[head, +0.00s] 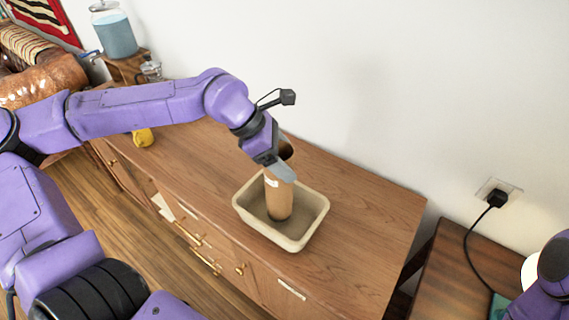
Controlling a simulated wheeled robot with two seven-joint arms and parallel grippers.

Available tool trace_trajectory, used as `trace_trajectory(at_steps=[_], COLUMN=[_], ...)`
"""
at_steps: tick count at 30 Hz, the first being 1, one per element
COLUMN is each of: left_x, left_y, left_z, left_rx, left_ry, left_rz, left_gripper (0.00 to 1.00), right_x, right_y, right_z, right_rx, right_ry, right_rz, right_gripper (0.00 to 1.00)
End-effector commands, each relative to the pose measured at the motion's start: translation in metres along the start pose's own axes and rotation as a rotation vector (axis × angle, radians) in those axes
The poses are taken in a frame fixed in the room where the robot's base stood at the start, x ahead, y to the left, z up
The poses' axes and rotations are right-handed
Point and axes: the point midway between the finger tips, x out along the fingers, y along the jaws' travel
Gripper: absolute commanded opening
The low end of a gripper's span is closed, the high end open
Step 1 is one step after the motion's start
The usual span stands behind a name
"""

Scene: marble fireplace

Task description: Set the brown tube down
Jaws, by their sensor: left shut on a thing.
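The brown tube (279,198) stands roughly upright inside a cream-coloured rectangular tray (297,242) on the wooden cabinet. Its lower end is within the tray's walls and looks to be at or near the tray's floor; I cannot tell whether it touches. My left gripper (281,170) is shut on the tube near its upper end, coming from above and the left. The gripper hides part of the tube's upper section. My right gripper is out of the picture; only a bit of that arm shows at the lower right corner.
The wooden cabinet top (375,213) is clear to the right of the tray. A yellow object (143,137) lies at its left front edge. A glass jar of blue liquid (116,36) stands at the back left. A darker table (455,270) is at the right, below a plugged-in cable (468,245).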

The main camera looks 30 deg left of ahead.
Motion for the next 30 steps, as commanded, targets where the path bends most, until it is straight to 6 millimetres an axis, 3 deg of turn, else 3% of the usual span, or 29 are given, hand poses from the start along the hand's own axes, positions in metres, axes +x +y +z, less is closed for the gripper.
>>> trace_trajectory(at_steps=[6, 17, 18, 19, 30], left_x=[0.025, 0.029, 0.028, 0.028, 0.022], left_y=[0.0, 0.0, 0.0, 0.0, 0.001], left_z=[-0.017, -0.02, -0.019, -0.019, -0.016], left_rx=[-0.001, 0.0, 0.0, 0.0, 0.0], left_ry=[0.001, 0.0, 0.0, 0.0, -0.001], left_rz=[-0.001, 0.0, 0.001, 0.001, 0.001], left_gripper=[0.24, 0.24, 0.86, 0.96, 0.99], right_x=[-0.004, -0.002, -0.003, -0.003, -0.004], right_y=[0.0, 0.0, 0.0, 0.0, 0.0], right_z=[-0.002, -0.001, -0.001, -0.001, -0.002], right_rx=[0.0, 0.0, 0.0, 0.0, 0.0], right_ry=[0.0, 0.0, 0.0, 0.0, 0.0], right_rz=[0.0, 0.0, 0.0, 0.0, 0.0], right_gripper=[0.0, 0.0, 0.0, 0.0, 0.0])
